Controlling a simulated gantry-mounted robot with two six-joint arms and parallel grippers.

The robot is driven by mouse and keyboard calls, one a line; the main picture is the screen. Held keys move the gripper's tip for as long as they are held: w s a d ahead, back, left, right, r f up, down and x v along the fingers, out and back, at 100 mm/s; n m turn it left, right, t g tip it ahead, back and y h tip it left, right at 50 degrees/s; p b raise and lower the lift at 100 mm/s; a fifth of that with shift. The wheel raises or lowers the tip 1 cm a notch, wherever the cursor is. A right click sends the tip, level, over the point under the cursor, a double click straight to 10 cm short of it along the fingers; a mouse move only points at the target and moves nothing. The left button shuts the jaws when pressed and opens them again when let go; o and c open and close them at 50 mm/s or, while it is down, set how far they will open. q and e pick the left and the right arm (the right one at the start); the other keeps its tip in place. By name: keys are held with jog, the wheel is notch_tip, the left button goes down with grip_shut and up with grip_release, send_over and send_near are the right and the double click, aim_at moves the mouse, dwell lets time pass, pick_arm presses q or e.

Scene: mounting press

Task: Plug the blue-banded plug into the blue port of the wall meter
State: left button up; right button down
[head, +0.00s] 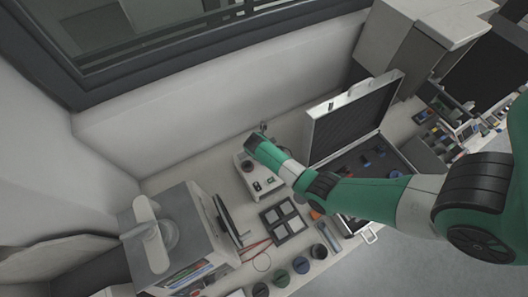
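My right arm comes in from the right, and its dark gripper end (262,128) is close to the wall at the back of the bench. It is small and partly hidden by my own wrist, so I cannot tell whether it is open, shut or holding anything. A white box with dark knobs (262,184), possibly a meter, sits just below my wrist and is partly covered by it. I cannot make out a blue port or the blue-banded plug. My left gripper is not in view.
An open silver case (350,116) with a dark lining stands behind my forearm. A dark tray with pale squares (283,219), red leads (255,246) and several dark round pots (301,265) lie in front. A grey cabinet (178,240) stands at left.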

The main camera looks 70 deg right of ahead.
jog(key=shift+f, duration=0.1)
jog(key=shift+c, duration=0.4)
grip_release()
notch_tip(320, 180, up, 8)
jog(key=p, duration=0.8)
jog(key=shift+f, duration=0.2)
